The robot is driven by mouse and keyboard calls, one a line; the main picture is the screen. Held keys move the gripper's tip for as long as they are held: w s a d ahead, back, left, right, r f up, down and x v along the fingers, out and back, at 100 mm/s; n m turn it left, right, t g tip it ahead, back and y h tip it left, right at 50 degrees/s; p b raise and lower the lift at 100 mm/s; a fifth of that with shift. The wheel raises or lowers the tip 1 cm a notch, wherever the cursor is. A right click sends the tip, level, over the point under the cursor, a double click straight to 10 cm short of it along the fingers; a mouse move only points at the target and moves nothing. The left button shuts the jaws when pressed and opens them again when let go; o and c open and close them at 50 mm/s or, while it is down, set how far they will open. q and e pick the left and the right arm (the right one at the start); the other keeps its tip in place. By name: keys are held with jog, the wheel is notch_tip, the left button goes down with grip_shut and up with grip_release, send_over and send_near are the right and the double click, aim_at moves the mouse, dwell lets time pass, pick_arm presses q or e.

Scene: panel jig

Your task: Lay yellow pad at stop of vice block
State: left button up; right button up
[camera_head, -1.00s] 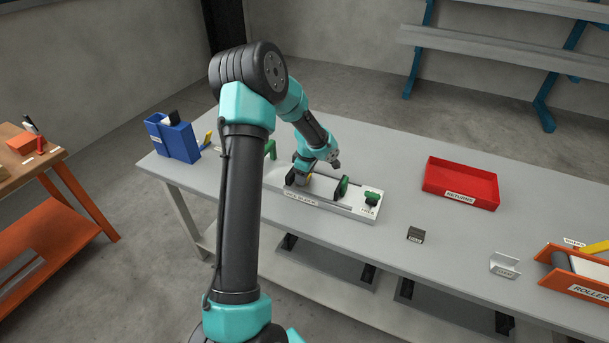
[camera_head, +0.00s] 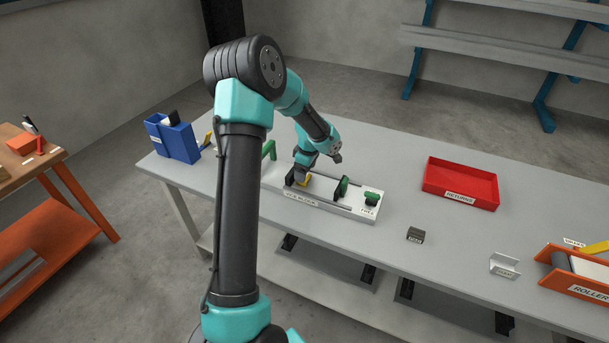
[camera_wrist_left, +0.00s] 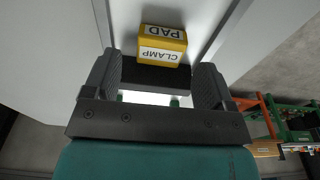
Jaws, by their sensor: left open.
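The yellow pad (camera_head: 305,181), marked CLAMP PAD, lies on the white vice block (camera_head: 328,208), by the dark upright stop (camera_head: 289,180) at its left end. In the left wrist view the pad (camera_wrist_left: 162,45) lies right against a dark bar (camera_wrist_left: 155,76), seemingly that stop; I cannot tell whether they touch fully. My left gripper (camera_head: 299,174) is over that end. In its wrist view its fingers (camera_wrist_left: 156,80) are open, spread to either side of the dark bar, and the pad is free of them. My right gripper is not in view.
A green jaw plate (camera_head: 341,188) and green knob (camera_head: 371,199) sit along the vice block. A blue bin (camera_head: 176,141) stands at the left, a red tray (camera_head: 461,184) at the right. A dark small block (camera_head: 415,234) is in front. The bench between is clear.

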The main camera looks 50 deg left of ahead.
aim_at(308, 178)
pick_arm(q)
notch_tip(308, 178, up, 9)
jog(key=d, duration=0.1)
jog(key=shift+w+r, duration=0.15)
jog(key=shift+w, duration=0.05)
jog(key=shift+d, duration=0.1)
dwell(0.5)
